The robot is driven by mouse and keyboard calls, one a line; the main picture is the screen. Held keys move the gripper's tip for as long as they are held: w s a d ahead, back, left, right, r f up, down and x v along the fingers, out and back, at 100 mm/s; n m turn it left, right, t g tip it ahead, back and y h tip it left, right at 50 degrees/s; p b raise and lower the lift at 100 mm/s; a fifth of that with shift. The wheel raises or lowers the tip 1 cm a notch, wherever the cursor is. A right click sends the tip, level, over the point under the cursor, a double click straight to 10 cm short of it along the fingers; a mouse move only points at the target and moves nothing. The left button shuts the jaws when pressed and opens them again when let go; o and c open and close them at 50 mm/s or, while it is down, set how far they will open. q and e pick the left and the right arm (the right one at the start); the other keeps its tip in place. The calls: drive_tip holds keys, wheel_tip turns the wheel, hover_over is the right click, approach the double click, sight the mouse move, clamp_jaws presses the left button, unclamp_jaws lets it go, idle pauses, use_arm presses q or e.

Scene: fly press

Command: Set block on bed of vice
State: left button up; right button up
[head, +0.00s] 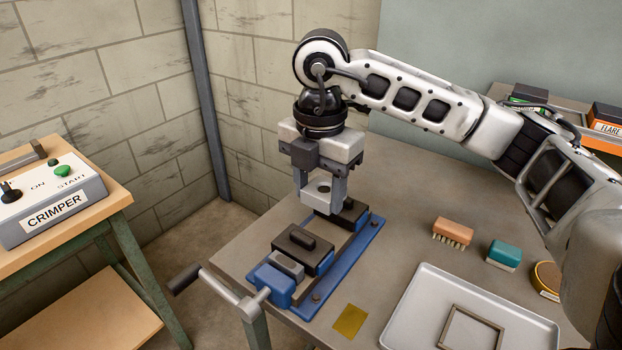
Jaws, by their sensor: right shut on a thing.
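The vice (365,242) is blue, with dark jaws, and is fixed at the table's left corner. Its crank handle (215,290) sticks out at the front left. Its near dark jaw (300,251) and far dark jaw (352,212) stand apart. My right gripper (322,188) points down over the far half of the vice. It is shut on a pale grey block (323,198) with a dark round hole in its top. The block's underside and any gap to the bed are hard to judge. My left gripper is not in view.
The table (400,200) also bears an orange brush (453,231), a teal brush (503,254), a yellow tin (546,278), a yellow plate (350,320) and a grey tray (420,300) holding a square frame (470,330). A crimper box (50,205) sits on a separate bench at left.

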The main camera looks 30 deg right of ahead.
drive_tip(key=shift+s+f+b, duration=0.25)
drive_tip(key=shift+f+b, duration=0.15)
drive_tip(key=shift+f, duration=0.25)
wheel_tip(320, 180, down, 4)
drive_tip(key=b, duration=0.3)
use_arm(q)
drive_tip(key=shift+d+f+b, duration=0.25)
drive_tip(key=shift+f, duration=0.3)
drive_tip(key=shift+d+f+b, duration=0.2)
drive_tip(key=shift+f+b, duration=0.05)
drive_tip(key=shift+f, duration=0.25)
use_arm(e)
drive_tip(key=shift+w+f, duration=0.1)
drive_tip(key=shift+f, duration=0.5)
use_arm(q)
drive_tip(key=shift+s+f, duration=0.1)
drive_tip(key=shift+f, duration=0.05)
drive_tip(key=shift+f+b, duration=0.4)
drive_tip(key=shift+b, duration=0.1)
use_arm(e)
drive_tip(key=shift+f, duration=0.5)
drive_tip(key=o, duration=1.2)
drive_tip(key=shift+c, duration=0.2)
